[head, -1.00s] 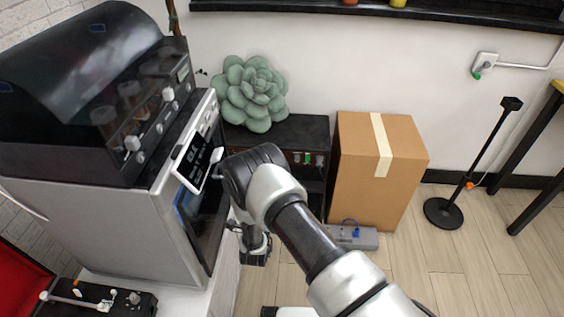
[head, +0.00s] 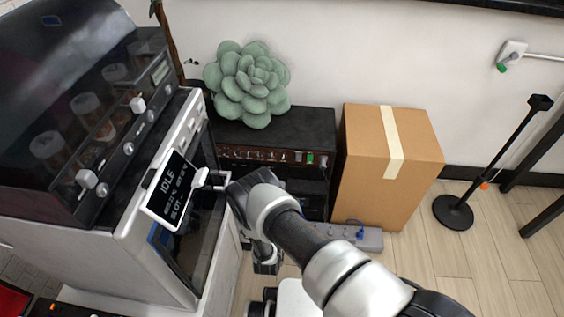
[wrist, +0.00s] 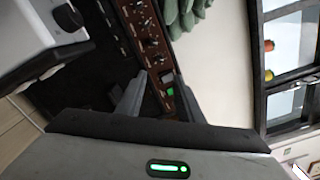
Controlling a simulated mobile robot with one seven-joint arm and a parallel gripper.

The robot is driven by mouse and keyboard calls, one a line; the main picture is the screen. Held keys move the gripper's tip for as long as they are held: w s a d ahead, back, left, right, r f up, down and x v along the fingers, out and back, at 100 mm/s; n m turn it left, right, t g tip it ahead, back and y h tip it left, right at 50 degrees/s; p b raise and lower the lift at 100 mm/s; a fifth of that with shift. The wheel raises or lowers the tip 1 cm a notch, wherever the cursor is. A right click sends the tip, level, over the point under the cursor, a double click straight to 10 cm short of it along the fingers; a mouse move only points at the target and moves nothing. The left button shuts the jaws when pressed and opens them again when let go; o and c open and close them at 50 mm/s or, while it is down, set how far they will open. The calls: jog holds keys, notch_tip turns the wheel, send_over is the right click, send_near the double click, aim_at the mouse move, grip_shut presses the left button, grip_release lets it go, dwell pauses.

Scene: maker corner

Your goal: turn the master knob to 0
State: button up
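The knobs sit in a row on the brown front panel (head: 262,156) of a black amplifier (head: 285,127). In the wrist view the panel runs steeply, with several dark knobs (wrist: 146,28) and a green-lit switch (wrist: 169,91). I cannot read the labels or tell which knob is the master, or its setting. My gripper (head: 266,260) hangs in front of and below the amplifier in the head view, partly hidden by my arm. In the wrist view my gripper (wrist: 160,74) has its two fingers apart with nothing held; the panel shows beyond the fingertips, with no contact visible.
A grey machine with an "IDLE" screen (head: 174,190) stands close on the left. A green succulent (head: 248,85) is on the amplifier. A cardboard box (head: 365,160) stands at its right, with a grey power strip (head: 350,236) on the floor.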

aim_at(282, 159)
jog(key=w+b, duration=0.1)
jog(key=w, duration=0.3)
jog(key=w+b, duration=0.1)
jog(key=w, duration=0.4)
jog(key=w+b, duration=0.1)
jog(key=w, duration=0.4)
jog(key=shift+w+d+b, duration=0.15)
jog(key=shift+d+b, duration=0.1)
jog(key=shift+b, duration=0.1)
grip_shut()
